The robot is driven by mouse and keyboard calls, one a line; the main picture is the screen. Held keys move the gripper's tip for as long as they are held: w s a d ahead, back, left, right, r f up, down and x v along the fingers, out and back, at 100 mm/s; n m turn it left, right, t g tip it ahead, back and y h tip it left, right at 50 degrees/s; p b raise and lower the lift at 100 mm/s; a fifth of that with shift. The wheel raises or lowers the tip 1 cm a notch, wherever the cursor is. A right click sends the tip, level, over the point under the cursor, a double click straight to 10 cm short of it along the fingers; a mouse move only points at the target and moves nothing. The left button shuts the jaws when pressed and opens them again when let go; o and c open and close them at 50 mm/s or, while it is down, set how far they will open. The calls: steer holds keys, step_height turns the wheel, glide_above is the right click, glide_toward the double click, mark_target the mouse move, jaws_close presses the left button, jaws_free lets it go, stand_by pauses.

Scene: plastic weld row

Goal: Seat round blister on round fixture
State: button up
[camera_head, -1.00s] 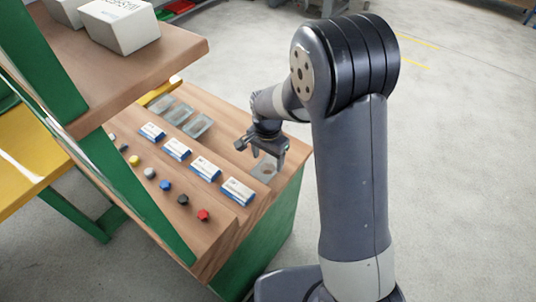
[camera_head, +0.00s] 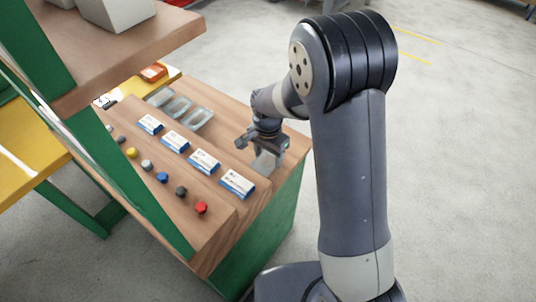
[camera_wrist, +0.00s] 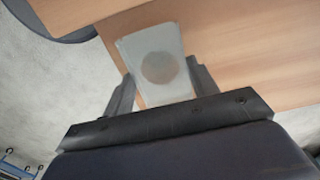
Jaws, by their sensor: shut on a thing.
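My gripper (camera_head: 265,147) is low at the right end of the wooden bench, shut on the round blister (camera_head: 267,162). In the wrist view the blister (camera_wrist: 164,40) is a pale, see-through squarish piece with a darker round area in its middle. It sits between my two dark fingers (camera_wrist: 160,84), with its far part sticking out past them. In the head view it hangs below the fingers and looks tilted up; whether it touches the bench is unclear. I cannot make out a round fixture for certain in either view.
Several blue-and-white boxes (camera_head: 204,161) stand in a row left of my gripper. Several coloured hexagonal pieces (camera_head: 201,207) line the front ledge. Clear trays (camera_head: 179,108) lie farther back. A wooden shelf (camera_head: 150,45) overhangs at upper left. Open floor lies right of the bench.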

steer(key=shift+r, duration=0.15)
steer(key=shift+r+p, duration=1.65)
steer(key=shift+r, duration=0.45)
steer(key=shift+r, duration=0.1)
